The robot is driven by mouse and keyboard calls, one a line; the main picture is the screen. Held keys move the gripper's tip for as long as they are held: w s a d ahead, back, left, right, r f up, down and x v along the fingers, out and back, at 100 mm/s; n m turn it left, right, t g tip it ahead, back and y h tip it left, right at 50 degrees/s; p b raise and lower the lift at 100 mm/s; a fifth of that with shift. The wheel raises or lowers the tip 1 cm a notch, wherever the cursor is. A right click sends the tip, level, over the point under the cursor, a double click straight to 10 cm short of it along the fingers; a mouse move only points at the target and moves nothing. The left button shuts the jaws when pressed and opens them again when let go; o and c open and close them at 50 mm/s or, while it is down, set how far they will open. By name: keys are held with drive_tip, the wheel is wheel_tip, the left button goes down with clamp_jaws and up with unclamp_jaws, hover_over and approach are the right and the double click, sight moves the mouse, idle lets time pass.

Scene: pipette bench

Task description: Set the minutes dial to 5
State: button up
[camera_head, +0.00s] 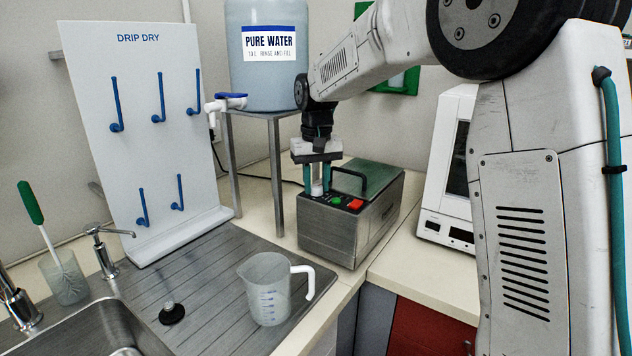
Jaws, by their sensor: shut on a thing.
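A metal box (325,238) with a green lid and a black handle stands on the counter at the centre of the head view. Its sloped top front panel carries a green button (336,199) and a red switch (355,204). The minutes dial (317,188) looks like a small pale knob at the left of this panel. My gripper (317,181) points down over the panel, with its two teal fingers shut on the dial, one on each side. The dial's scale and pointer are hidden or too small to read.
A metal stand (277,165) with a pure water tank (268,85) stands behind left of the box. A measuring jug (268,290) is at the front on the drainboard. A white device (446,195) stands to the right. Bare counter (425,258) lies between it and the box.

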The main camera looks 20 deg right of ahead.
drive_tip(key=m, duration=0.4)
drive_tip(key=shift+r+m, duration=0.1)
drive_tip(key=shift+m, duration=0.3)
drive_tip(key=m, duration=0.3)
drive_tip(key=shift+m, duration=0.3)
drive_tip(key=m, duration=1.3)
drive_tip(key=shift+m, duration=0.3)
drive_tip(key=m, duration=0.6)
drive_tip(key=shift+m, duration=0.4)
drive_tip(key=o, duration=1)
drive_tip(key=shift+c, duration=0.2)
